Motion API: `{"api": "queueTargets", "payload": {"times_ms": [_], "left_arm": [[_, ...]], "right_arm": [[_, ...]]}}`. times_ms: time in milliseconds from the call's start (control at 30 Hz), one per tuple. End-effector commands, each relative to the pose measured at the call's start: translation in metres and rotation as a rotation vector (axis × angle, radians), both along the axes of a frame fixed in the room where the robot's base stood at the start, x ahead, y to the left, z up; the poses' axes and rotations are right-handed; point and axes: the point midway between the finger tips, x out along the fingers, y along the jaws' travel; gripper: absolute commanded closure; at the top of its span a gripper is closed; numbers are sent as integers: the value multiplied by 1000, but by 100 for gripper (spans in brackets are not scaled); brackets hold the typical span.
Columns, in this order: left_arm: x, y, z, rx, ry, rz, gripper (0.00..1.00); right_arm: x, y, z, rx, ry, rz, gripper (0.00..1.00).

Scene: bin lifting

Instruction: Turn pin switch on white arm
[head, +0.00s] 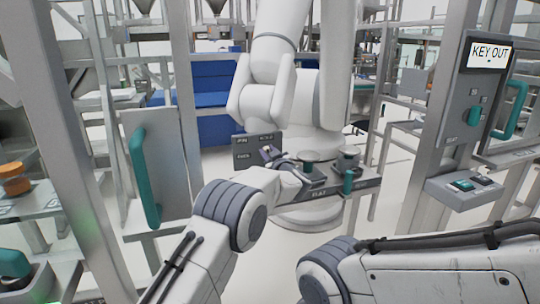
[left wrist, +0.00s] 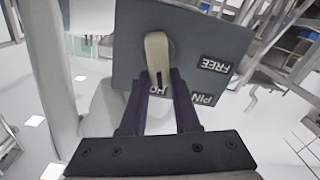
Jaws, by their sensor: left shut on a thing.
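The white arm (head: 310,95) stands in the middle of the head view. A dark grey switch panel (head: 243,143) is in front of it, with white lettering. In the left wrist view the panel (left wrist: 195,35) fills the upper middle, tilted, with FREE, PIN and a partly hidden HO label. The pin switch's beige lever (left wrist: 157,52) stands out from it, its lower end by the HO label. My left gripper (head: 268,153) is at the panel's right part. In the left wrist view my left gripper (left wrist: 161,78) is shut on the lever, one dark finger either side. My right gripper is out of view.
A grey shelf (head: 345,185) with a green handle and round fittings lies right of my left gripper. A post (head: 445,100) at right carries a KEY OUT display (head: 489,54) and a green knob. A green door handle (head: 143,175) is at left.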

Motion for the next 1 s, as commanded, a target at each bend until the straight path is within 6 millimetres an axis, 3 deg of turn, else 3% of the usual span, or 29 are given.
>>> {"api": "queueTargets", "payload": {"times_ms": [1000], "left_arm": [[-5,15,-21,-908,-296,-1,100]], "right_arm": [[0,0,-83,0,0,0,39]]}}
